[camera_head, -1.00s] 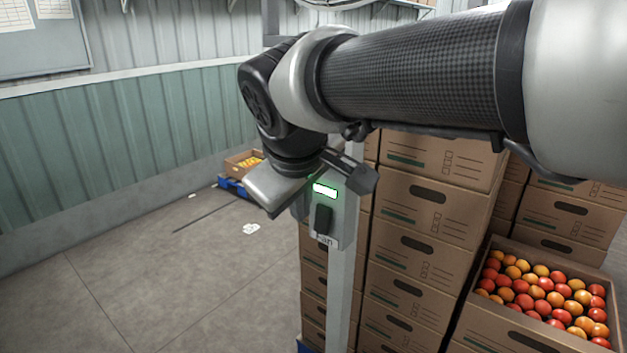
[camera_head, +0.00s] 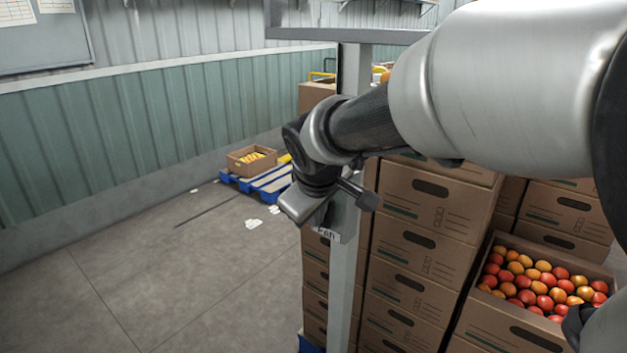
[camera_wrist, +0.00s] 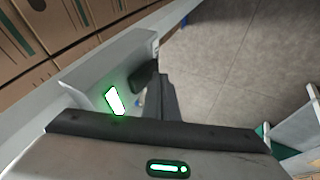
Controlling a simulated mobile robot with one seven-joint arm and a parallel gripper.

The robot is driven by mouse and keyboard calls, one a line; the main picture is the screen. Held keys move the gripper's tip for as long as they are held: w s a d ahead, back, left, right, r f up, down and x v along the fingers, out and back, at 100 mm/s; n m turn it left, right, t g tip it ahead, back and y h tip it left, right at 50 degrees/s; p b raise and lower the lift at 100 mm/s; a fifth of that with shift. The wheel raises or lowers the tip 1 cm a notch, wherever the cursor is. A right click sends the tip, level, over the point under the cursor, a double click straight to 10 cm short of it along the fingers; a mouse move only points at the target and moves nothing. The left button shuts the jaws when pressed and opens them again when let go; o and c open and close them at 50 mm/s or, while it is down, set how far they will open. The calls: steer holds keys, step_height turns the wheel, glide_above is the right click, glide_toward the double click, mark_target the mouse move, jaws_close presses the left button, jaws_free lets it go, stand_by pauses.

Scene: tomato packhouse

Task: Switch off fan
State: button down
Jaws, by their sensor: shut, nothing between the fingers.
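The grey fan switch box shows in the wrist view (camera_wrist: 88,82), with a lit green-edged lamp (camera_wrist: 115,100) and a dark switch lever (camera_wrist: 145,76). In the head view my gripper and wrist hide most of the box; only its "Fan" label (camera_head: 326,232) shows at the lower edge, on the grey post (camera_head: 342,285). My gripper (camera_wrist: 160,88) is shut and empty. Its dark fingers lie right beside the lever in the wrist view; I cannot tell whether they touch it.
Stacked cardboard boxes (camera_head: 425,240) stand close behind and right of the post. An open box of tomatoes (camera_head: 497,318) is at the lower right. A small crate (camera_head: 250,165) rests on a blue pallet (camera_head: 270,182) by the wall.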

steer(key=shift+d, duration=0.1)
steer(key=shift+w+d+f+t+b, duration=0.15)
steer(key=shift+t+b, duration=0.15)
steer(key=shift+b, duration=0.9)
steer(key=shift+r+p, duration=0.55)
steer(key=shift+r, duration=0.3)
